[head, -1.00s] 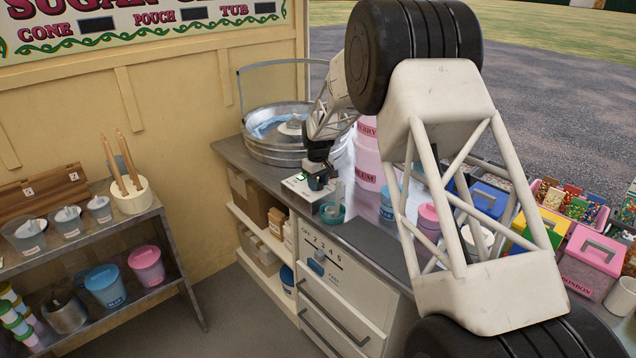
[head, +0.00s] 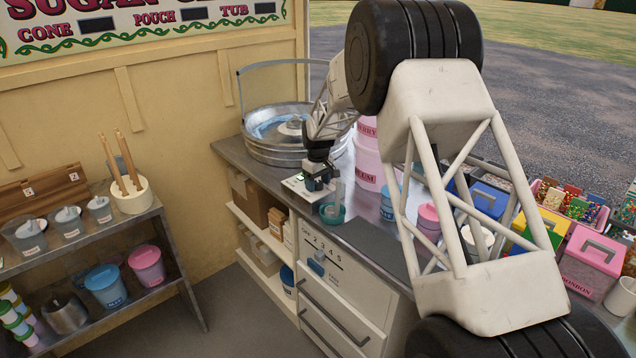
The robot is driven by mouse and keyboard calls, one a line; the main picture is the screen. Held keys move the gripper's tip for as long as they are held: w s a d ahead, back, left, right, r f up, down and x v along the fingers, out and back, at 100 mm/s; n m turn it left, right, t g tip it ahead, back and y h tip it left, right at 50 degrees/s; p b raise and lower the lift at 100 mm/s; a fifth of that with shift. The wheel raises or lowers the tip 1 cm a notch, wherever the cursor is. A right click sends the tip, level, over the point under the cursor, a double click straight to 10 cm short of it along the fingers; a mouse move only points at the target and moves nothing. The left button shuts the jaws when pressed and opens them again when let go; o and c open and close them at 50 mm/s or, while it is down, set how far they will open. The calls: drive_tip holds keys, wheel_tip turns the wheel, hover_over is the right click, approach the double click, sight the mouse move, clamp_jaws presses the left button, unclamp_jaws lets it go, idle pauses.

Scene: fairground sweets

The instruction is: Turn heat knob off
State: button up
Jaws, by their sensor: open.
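The control panel (head: 345,272) is on the white cabinet front below the counter, with a row of printed marks along its top edge. A small blue control (head: 316,266), which looks like the heat knob, sits at the panel's left under those marks. Its exact setting is too small to read. My gripper (head: 318,184) is open, above the counter and up from the knob, apart from it. It is close to a small white device (head: 297,188) and a teal bowl (head: 332,212). I cannot tell whether it touches the device.
A round metal pan (head: 270,153) stands at the counter's back left. Pink tubs (head: 368,170) and a blue tub (head: 389,203) stand right of my gripper. My arm hides part of the counter. Open shelves with boxes (head: 250,195) lie left of the panel. The floor in front is clear.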

sight(319, 183)
drive_tip(key=shift+r, duration=0.15)
drive_tip(key=shift+r, duration=3.8)
drive_tip(key=shift+s+d+r, duration=0.25)
drive_tip(key=shift+s+r, duration=0.05)
drive_tip(key=s+d+r+m, duration=0.2)
drive_tip(key=s+d+r, duration=0.35)
drive_tip(key=s, duration=0.35)
drive_tip(key=s+d+r+m+t, duration=0.1)
drive_tip(key=s+d+r, duration=0.45)
drive_tip(key=s, duration=0.35)
drive_tip(key=s+d+r+m, duration=0.2)
drive_tip(key=s+d+r, duration=0.2)
drive_tip(key=s+r, duration=0.3)
drive_tip(key=s+d+f+m, duration=0.1)
drive_tip(key=s+d, duration=0.2)
drive_tip(key=s, duration=0.8)
drive_tip(key=s+d+f+m+t, duration=0.1)
drive_tip(key=s+d+f+m, duration=0.1)
drive_tip(key=s, duration=1)
drive_tip(key=s+d+f+m, duration=0.1)
drive_tip(key=s+d, duration=0.3)
drive_tip(key=s, duration=0.8)
drive_tip(key=shift+s+f+t, duration=0.25)
drive_tip(key=shift+f+t, duration=0.05)
drive_tip(key=shift+f, duration=0.2)
